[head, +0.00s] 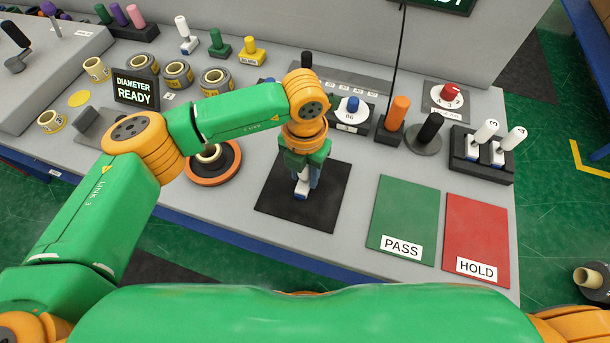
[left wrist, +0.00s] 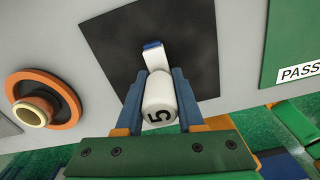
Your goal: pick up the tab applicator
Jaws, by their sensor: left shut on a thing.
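The tab applicator, as far as I can tell, is the white-handled tool (head: 302,185) with a pale foot. In the left wrist view its rounded white handle (left wrist: 159,100) bears a black 5, and its foot ends in a blue edge. My left gripper (head: 305,175) points down over the black mat (head: 325,213), with its fingers shut on both sides of the handle (left wrist: 159,107). The foot lies over the mat; I cannot tell whether it touches. My right gripper does not show.
Right of the mat lie a green PASS pad (head: 405,215) and a red HOLD pad (head: 478,232). A black rack (head: 482,170) holds similar white-handled tools. An orange-rimmed roll (head: 212,180) lies left of the mat. Several rolls and stamps stand behind.

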